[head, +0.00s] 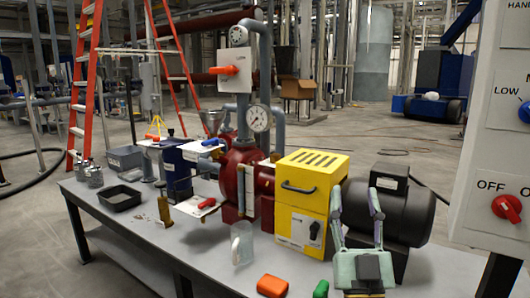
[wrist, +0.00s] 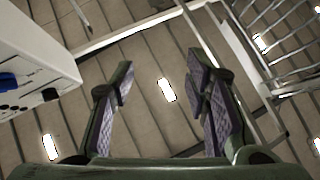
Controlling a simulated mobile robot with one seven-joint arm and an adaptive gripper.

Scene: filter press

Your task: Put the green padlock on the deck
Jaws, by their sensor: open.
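A small green object (head: 321,289), which looks like the green padlock, lies on the grey table top at the bottom edge of the head view, partly cut off. The grey table top (head: 205,262) may be the deck; no other surface is clearly marked as one. My gripper (head: 356,203) is at the lower right, its fingers pointing up, spread apart and empty. It is to the right of the green object and in front of the dark motor. In the wrist view my gripper (wrist: 160,72) shows open fingers with only the ceiling between them. The padlock is not in that view.
An orange block (head: 272,286) lies left of the green object. Behind stand a clear cup (head: 242,243), a yellow box (head: 306,199), a red pump (head: 235,180) and a dark motor (head: 408,208). A switch panel (head: 500,140) rises at right. The table's front left is fairly clear.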

